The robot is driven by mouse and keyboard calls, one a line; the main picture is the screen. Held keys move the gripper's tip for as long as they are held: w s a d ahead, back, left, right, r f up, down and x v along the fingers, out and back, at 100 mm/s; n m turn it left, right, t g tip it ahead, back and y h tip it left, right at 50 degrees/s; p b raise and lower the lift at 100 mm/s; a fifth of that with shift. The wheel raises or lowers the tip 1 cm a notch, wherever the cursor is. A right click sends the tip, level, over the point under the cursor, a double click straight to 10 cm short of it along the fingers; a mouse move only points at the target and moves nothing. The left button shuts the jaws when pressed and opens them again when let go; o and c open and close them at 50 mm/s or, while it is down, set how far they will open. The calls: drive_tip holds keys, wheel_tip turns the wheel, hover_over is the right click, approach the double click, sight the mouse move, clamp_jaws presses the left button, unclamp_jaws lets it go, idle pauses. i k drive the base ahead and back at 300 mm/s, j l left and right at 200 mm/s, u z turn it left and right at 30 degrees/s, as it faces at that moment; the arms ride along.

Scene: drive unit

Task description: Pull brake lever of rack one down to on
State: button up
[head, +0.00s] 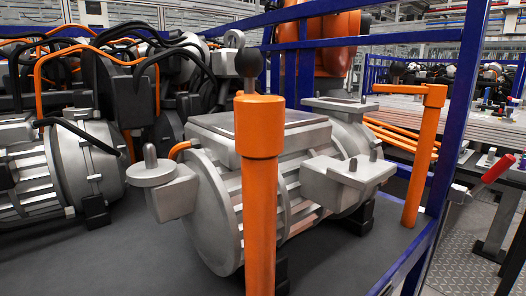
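A lever with a red grip (496,168) shows at the right, outside the blue rack frame (450,125). It slants up to the right from a small grey metal mount (458,194) near the frame's right post. It may be the brake lever; no label or on/off mark is readable. A black ball knob (249,63) also shows above an orange post (262,200) in the front middle; I cannot tell what it belongs to. My gripper is not in view.
A large grey drive unit (225,220) sits on the rack's dark deck (350,250). Another orange post (425,150) stands by the right frame post. More machinery with orange and black cables is at the left.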

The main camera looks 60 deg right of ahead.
sight(507, 160)
drive_tip(key=z, duration=2.6)
